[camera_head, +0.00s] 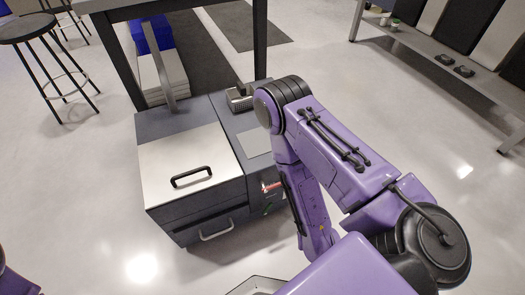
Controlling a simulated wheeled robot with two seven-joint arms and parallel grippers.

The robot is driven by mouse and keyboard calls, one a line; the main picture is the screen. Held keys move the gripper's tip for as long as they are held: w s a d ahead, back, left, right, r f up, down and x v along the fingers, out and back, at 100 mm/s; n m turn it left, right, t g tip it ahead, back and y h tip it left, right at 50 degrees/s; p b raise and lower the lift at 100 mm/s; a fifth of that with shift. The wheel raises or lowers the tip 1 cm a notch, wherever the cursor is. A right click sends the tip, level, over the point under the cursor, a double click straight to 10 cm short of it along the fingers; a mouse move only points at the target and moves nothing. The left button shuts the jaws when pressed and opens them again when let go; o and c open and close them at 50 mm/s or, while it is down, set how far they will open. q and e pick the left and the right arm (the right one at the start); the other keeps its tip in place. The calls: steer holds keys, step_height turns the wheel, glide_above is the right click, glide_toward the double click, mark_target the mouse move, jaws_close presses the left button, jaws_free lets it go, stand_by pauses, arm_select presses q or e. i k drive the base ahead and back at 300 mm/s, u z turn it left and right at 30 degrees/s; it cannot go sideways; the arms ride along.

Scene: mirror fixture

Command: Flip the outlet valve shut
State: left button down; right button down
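A small red part (270,187), which looks like the valve handle, shows low on the right side of the grey machine (195,215). It is partly hidden by my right arm, and I cannot tell its exact position. My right arm's purple links cross the right half of the view, with the elbow above the machine's right side and the forearm pointing down beside it. My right gripper's fingers are not visible. Only a purple bit of my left arm shows at the bottom left corner, and its gripper is out of view.
The machine has a silver lid with a black handle (192,177) and a drawer with a silver handle (217,231). A dark table frame (260,40) stands behind it. A black stool (42,40) is at upper left. Open floor (80,190) lies left of the machine.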

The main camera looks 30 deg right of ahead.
mark_target(264, 211)
steer(key=z, duration=0.6)
steer(key=k, duration=0.5)
steer(key=z, duration=0.35)
steer(key=i, duration=0.5)
